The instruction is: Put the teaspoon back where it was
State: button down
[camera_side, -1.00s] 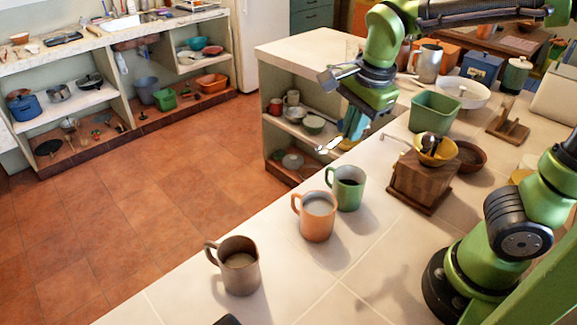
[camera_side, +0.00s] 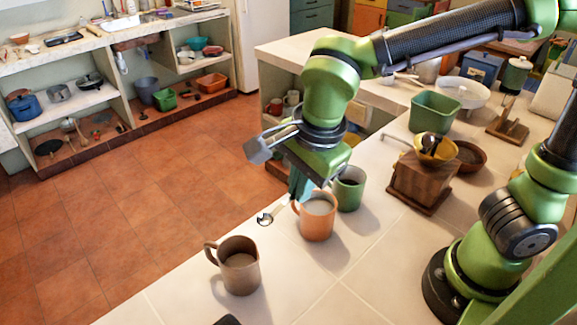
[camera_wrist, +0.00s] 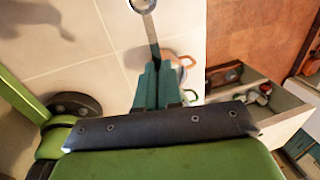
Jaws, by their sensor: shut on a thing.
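My gripper (camera_side: 297,196) is shut on the teaspoon, just left of the orange mug in the side view. The silver teaspoon (camera_side: 265,219) sticks out from the fingertips with its bowl end toward the brown mug. In the wrist view the spoon's handle (camera_wrist: 153,38) runs up from my fingers (camera_wrist: 154,68). The orange mug (camera_side: 318,222) holds a pale drink; its upper left is close behind my fingers. The green mug (camera_side: 350,192) stands behind it, partly hidden by my gripper. The brown mug (camera_side: 239,272) stands at the front left with a brownish drink.
A wooden grinder (camera_side: 420,183) with a yellow bowl (camera_side: 440,154) on top stands right of the mugs. A green bin (camera_side: 434,113) and a white dish (camera_side: 463,93) are farther back. The tiled counter (camera_side: 300,275) is clear between the brown and orange mugs.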

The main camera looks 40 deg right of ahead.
aim_at(295, 265)
jog(key=s+x, duration=0.1)
jog(key=x, duration=0.5)
jog(key=s+x, duration=0.1)
jog(key=x, duration=0.5)
jog(key=s+x, duration=0.2)
jog(key=x, duration=0.5)
jog(key=shift+f, duration=0.5)
jog(key=shift+f, duration=0.15)
jog(key=c, duration=1.3)
grip_release()
